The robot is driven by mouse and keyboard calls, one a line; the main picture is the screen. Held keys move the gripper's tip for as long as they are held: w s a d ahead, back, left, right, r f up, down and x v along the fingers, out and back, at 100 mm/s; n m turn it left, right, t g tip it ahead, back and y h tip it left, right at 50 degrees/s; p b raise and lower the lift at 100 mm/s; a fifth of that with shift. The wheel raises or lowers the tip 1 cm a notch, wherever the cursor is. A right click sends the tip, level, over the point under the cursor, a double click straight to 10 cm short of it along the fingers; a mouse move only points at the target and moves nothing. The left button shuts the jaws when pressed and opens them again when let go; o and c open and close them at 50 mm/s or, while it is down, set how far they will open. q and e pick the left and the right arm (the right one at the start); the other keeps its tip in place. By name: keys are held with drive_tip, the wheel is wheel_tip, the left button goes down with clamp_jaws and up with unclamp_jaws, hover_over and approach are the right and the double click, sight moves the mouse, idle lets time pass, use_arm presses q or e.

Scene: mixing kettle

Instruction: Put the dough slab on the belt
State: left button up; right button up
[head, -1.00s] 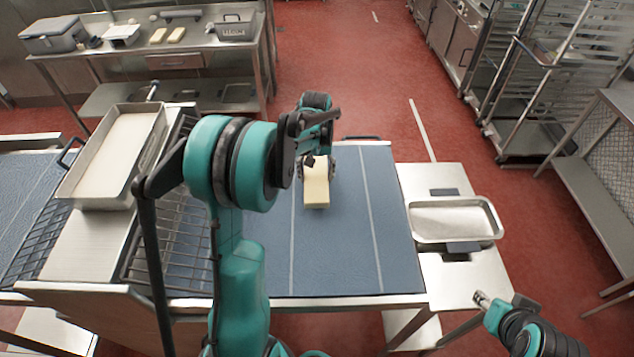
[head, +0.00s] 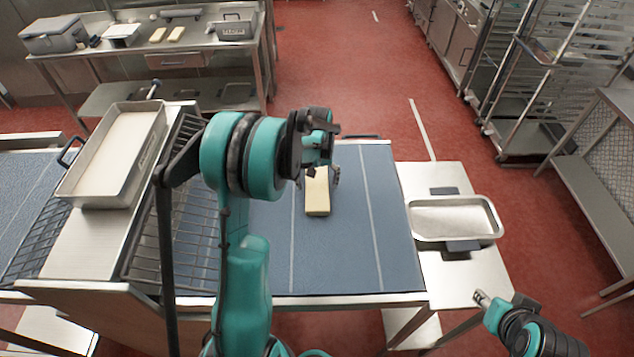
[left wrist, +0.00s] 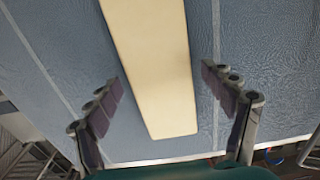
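The dough slab (head: 317,194) is a pale, long block lying on the blue belt (head: 268,240), between its two pale lines. It also shows in the left wrist view (left wrist: 152,65), running from the top edge toward the gripper's base. My left gripper (head: 321,172) is just above the slab's far part and hides some of it. In the left wrist view its two fingers (left wrist: 168,95) stand wide apart, with blue belt visible between each finger and the slab. My right gripper (head: 482,298) is at the lower right, away from the belt; its fingers are too small to read.
A metal tray with pale contents (head: 116,150) stands left of the belt, beside a wire rack (head: 172,225). An empty shallow tray (head: 452,218) lies on the steel side table to the right. A back table (head: 195,42) holds more pale slabs. The belt's near part is clear.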

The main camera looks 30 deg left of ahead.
sight(317, 187)
use_arm(q)
wheel_tip(317, 187, up, 12)
drive_tip(key=s+d+r+m+t, duration=0.35)
drive_tip(key=s+d+r, duration=0.25)
drive_tip(key=s+d, duration=0.4)
drive_tip(key=s+d+f+m+t, duration=0.3)
drive_tip(key=s+d, duration=0.2)
drive_tip(key=s, duration=0.4)
drive_tip(key=shift+d+t, duration=0.25)
drive_tip(key=shift+t, duration=0.1)
drive_tip(key=shift+f, duration=0.1)
